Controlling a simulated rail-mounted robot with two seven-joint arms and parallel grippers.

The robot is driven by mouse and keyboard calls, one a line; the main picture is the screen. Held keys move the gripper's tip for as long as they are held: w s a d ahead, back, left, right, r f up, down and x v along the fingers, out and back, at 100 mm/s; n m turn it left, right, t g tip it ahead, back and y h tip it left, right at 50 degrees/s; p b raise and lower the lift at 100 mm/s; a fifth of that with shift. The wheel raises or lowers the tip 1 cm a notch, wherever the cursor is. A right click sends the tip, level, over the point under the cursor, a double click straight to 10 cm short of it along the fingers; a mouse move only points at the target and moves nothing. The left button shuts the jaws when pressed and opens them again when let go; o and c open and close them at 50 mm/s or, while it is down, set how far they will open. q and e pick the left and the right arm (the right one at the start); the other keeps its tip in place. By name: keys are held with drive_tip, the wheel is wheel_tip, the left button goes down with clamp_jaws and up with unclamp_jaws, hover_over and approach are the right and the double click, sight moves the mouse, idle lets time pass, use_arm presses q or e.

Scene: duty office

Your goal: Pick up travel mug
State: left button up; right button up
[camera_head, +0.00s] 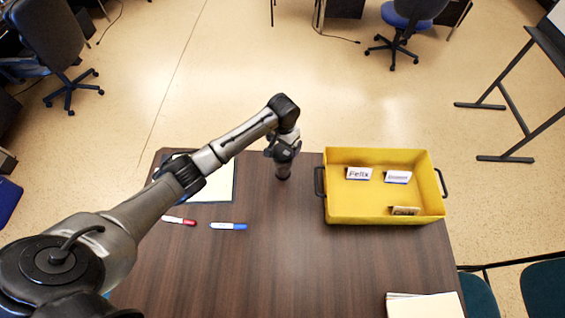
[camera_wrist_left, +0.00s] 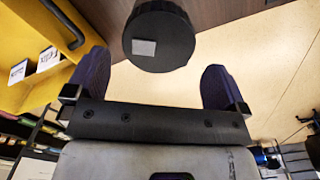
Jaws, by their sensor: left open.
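The travel mug (camera_wrist_left: 160,38) shows in the left wrist view as a dark, round-ended shape with a small pale patch. It lies just ahead of and partly between the fingertips, with a visible gap on both sides. My left gripper (camera_wrist_left: 156,62) is open. In the head view my left gripper (camera_head: 284,155) points down near the table's far edge, left of the yellow crate. A dark piece of the mug (camera_head: 283,174) shows just under it; the rest is hidden by the gripper. My right gripper is not in view.
The yellow crate (camera_head: 385,217) with several name cards stands on the brown table (camera_head: 285,265) to the right. A red marker (camera_head: 179,221), a blue marker (camera_head: 229,226) and a clipboard (camera_head: 217,185) lie left. A paper stack (camera_head: 425,306) is at the front right. The table's middle is clear.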

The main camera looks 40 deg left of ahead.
sight(284, 149)
use_arm(q)
drive_tip(key=shift+d+f+b, duration=0.15)
drive_tip(key=shift+f+b, duration=0.3)
drive_tip(key=shift+f, duration=2.7)
drive_tip(key=shift+c, duration=0.2)
drive_tip(key=shift+w, duration=0.1)
drive_tip(key=c, duration=1.3)
